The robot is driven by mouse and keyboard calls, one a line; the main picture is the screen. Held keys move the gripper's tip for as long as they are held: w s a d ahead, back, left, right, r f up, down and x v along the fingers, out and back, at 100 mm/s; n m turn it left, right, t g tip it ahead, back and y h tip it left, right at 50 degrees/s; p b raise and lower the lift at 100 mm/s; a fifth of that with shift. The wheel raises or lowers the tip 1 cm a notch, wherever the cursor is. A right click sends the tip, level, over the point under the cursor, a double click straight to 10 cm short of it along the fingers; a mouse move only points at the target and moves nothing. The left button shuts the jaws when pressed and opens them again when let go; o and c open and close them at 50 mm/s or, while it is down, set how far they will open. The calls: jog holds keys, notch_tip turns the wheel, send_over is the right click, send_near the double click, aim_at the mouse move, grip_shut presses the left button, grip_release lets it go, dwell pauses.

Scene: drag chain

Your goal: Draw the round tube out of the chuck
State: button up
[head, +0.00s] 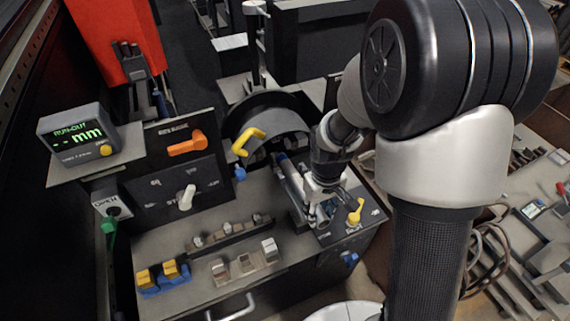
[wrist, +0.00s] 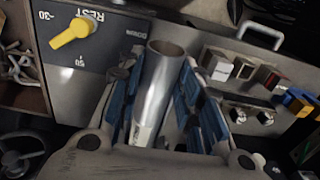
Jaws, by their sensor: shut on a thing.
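The round tube (wrist: 163,85) is a shiny silver pipe with an open end that shows in the wrist view. My gripper (wrist: 160,100) has its blue-padded fingers on both sides of the tube and is shut on it. In the head view, my gripper (head: 318,200) is over the right side of the machine bench, beside a grey tube-like length (head: 292,180) that runs up towards the curved dark guard. The chuck is mostly hidden under the guard, so I cannot tell whether the tube's far end sits inside it.
The dark guard (head: 268,117) has a yellow handle (head: 247,141). A yellow lever (head: 355,211) marks the bench's right front, and shows in the wrist view (wrist: 73,32). A run-out display (head: 77,133) stands left. Small blocks (head: 245,263) lie at the bench front.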

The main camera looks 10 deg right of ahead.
jog(key=o, duration=0.8)
jog(key=shift+w, duration=0.15)
jog(key=shift+c, duration=0.2)
jog(key=o, duration=0.5)
notch_tip(320, 180, up, 12)
jog(key=s+r+m+t, duration=0.1)
jog(key=s+r, duration=0.2)
jog(key=s, duration=0.2)
jog(key=s+r+m+t, duration=0.1)
jog(key=s+r+t, duration=0.1)
jog(key=s+r, duration=0.2)
jog(key=s+r+m+t, duration=0.1)
jog(key=s+r, duration=0.3)
jog(key=s, duration=0.3)
jog(key=shift+s+d+m+t, duration=0.2)
jog(key=shift+m+t, duration=0.1)
